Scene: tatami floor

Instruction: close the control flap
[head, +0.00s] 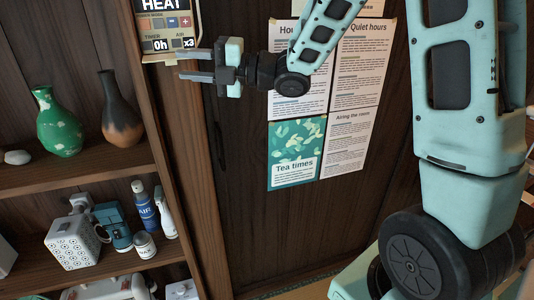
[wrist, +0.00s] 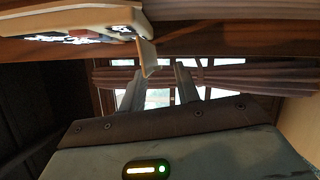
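The control panel (head: 168,28), a beige unit reading "HEAT" with a timer showing 0h and buttons, hangs on the wooden post at the top of the head view. In the wrist view the panel (wrist: 75,22) is seen edge-on at upper left. A thin beige flap (wrist: 147,56) sticks out from its edge there, apparently open. My gripper (head: 183,64) is just below and right of the panel, fingers pointing left. Its fingers are apart with nothing between them. In the wrist view my gripper (wrist: 160,78) has its fingertips close to the flap; I cannot tell whether they touch.
Posters (head: 345,95) hang on the dark wall behind my arm. Shelves at left hold a green vase (head: 60,125), a dark vase (head: 121,110), a white patterned box (head: 73,242), a blue mug (head: 115,228) and a spray can (head: 145,208). The wall below my gripper is clear.

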